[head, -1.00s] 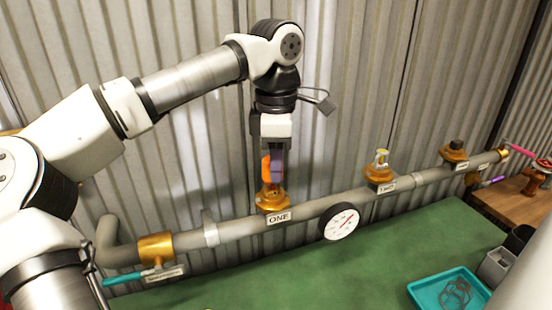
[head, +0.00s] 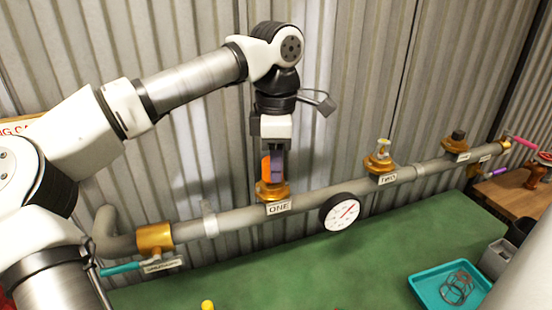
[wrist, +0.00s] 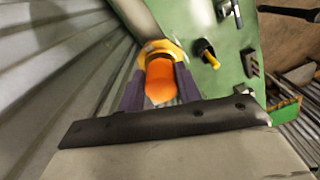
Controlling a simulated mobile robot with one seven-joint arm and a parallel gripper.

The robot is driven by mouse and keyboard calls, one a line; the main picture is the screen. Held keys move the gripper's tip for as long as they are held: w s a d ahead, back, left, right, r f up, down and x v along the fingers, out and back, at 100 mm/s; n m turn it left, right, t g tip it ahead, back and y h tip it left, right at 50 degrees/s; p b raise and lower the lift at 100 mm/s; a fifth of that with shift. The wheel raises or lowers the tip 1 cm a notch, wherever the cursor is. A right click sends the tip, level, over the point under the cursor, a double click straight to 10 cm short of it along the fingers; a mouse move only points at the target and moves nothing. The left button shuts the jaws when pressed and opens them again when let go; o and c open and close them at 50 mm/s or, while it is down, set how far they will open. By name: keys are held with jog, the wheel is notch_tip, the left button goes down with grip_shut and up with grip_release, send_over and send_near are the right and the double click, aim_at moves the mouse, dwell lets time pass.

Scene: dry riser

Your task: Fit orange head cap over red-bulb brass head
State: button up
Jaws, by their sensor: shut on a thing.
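The orange cap (head: 266,168) is between the purple fingers of my gripper (head: 272,178), above the brass fitting (head: 272,192) labelled ONE. In the wrist view the orange cap (wrist: 160,82) sits between both fingers of my gripper (wrist: 160,76), with the brass fitting (wrist: 158,48) just beyond it. The cap is low over the fitting and roughly in line with it. The red bulb and brass head are hidden behind the cap and fingers. I cannot tell whether the cap is fully seated.
The grey pipe (head: 240,218) runs along the corrugated wall, with a gauge (head: 341,214) and fitting TWO (head: 378,163) to the right. A teal tray (head: 425,291) lies on the green bench (head: 370,255). A yellow-topped object (head: 207,305) stands at the bottom edge.

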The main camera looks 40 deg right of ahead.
jog(key=shift+f, duration=0.15)
jog(key=o, duration=1.1)
notch_tip(320, 180, up, 14)
jog(key=p, duration=0.2)
jog(key=shift+f, duration=0.1)
